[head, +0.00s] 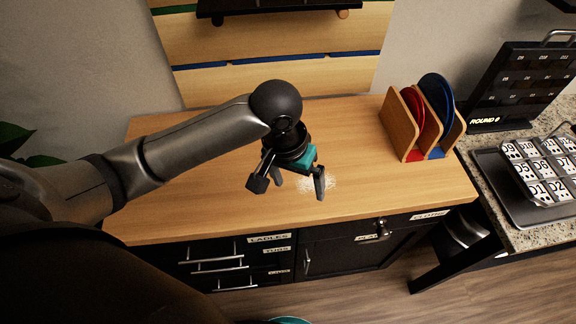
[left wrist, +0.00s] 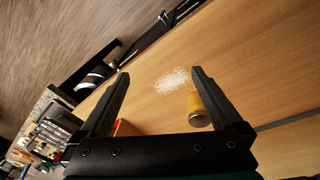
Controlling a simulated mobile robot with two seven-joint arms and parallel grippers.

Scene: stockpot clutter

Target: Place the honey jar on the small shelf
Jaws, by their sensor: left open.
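My left gripper (head: 289,185) is open and empty above the wooden countertop (head: 215,190) in the head view. Its two fingers (left wrist: 155,95) are spread wide in the left wrist view. A small amber-yellow jar (left wrist: 195,108), which looks like the honey jar, shows just inside the right-hand finger in that view, partly covered by it. I cannot tell if they touch. The jar is hidden in the head view. A dark shelf (head: 280,8) on the slatted wooden back panel, probably the small shelf, is cut off by the top edge. My right gripper is not seen.
A patch of white grains (head: 318,185) lies on the counter near the gripper. A wooden rack (head: 402,125) with red and blue boards stands at the right. Further right are a tray (head: 500,180) of numbered tiles and a black board (head: 525,85). The counter's left part is clear.

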